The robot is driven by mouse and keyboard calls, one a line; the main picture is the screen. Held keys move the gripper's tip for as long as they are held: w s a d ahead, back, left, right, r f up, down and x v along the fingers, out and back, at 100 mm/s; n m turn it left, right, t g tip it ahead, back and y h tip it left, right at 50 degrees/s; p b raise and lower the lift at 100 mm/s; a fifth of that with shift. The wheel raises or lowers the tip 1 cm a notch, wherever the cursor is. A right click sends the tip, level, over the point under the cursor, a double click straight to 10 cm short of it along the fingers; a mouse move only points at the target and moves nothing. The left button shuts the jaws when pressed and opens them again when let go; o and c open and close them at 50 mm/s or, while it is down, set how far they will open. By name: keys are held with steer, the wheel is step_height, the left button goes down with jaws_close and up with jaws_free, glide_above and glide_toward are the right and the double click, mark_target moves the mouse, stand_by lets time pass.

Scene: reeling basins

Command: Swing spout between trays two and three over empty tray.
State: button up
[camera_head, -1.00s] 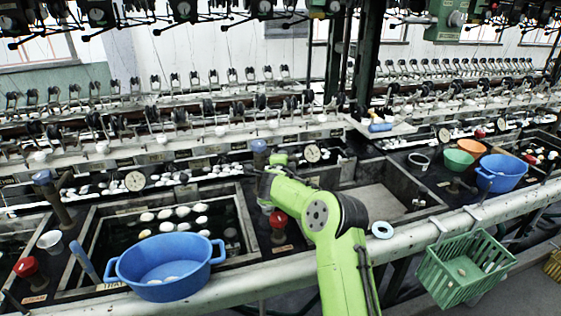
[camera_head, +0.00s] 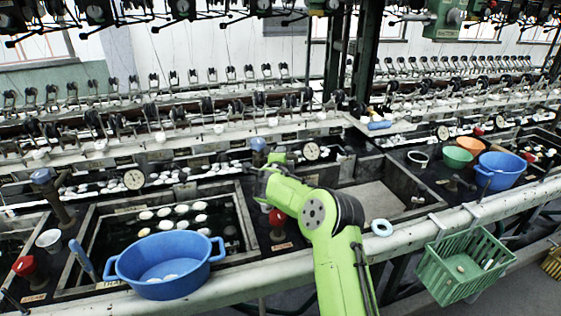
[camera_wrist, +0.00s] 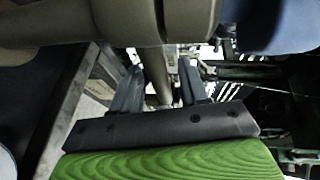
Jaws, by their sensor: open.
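The blue-capped spout (camera_head: 258,146) stands between the cocoon-filled tray (camera_head: 243,205) on the left and the empty tray (camera_head: 372,198) on the right. My green arm reaches up to it, hiding its lower part and most of my gripper. In the wrist view, the spout's brownish pipe (camera_wrist: 125,22) crosses the top, close to the camera, with the blue cap at the upper right. My gripper (camera_wrist: 160,88) is open below it. A narrower upright pipe shows between its fingers. I cannot tell whether either finger touches it.
A blue basin (camera_head: 168,284) sits on the front edge of the left tray. A red knob (camera_head: 277,217) stands beside my arm. A pale ring (camera_head: 382,229) lies on the front rail. A green basket (camera_head: 462,268) hangs at the right. Green, orange and blue tubs stand farther right.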

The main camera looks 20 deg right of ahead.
steer(key=b+v, duration=0.1)
steer(key=v, duration=1.4)
steer(key=shift+s, duration=0.25)
steer(key=shift+a+r, duration=0.1)
steer(key=shift+a, duration=0.1)
stand_by(0.8)
